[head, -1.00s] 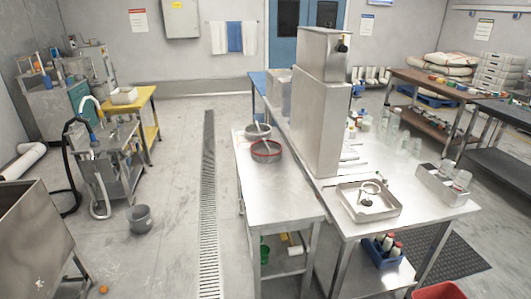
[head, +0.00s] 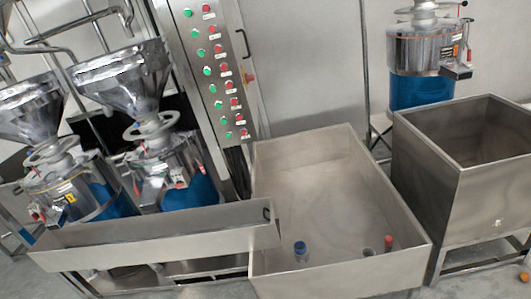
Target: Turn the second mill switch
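Two steel mills with funnel hoppers and blue lower bodies stand at the left. The far-left mill (head: 65,192) has a yellow label (head: 70,198) and a small red-and-white part low on its side. The mill beside it (head: 150,165) has a small switch-like box (head: 172,184) with red on its front. A third mill (head: 420,60) stands at the upper right, with a grey box with red on it (head: 460,68) at its side. Which is the second mill cannot be told. A tall steel panel (head: 215,75) carries several red and green buttons. My gripper is not in view.
A wide steel basin (head: 320,180) fills the middle, holding a blue-capped bottle (head: 301,251) and a red-capped one (head: 388,243). A long trough (head: 160,235) runs before the left mills. A deep steel bin (head: 465,165) stands at the right.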

